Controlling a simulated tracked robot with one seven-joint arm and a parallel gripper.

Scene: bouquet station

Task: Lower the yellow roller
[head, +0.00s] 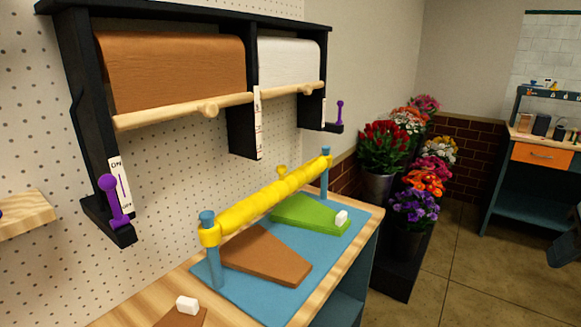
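The yellow roller (274,195) spans two blue posts, the near left post (213,268) and the far right post (325,180). Its yellow end collars sit around the posts close to their tops. A small yellow knob (282,170) sticks up behind the roller's middle. The roller is raised above a blue base mat (240,300), on which a brown wedge-shaped piece (268,258) and a green piece with a white block (305,213) lie. The roller hides parts of both pieces. My gripper is not visible.
A black wall rack holds brown paper (170,70) and white paper (290,62) above wooden bars, with purple levers (113,200) at its sides. Flower buckets (378,185) stand right of the wooden table. A blue workbench (535,190) is far right, with open floor before it.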

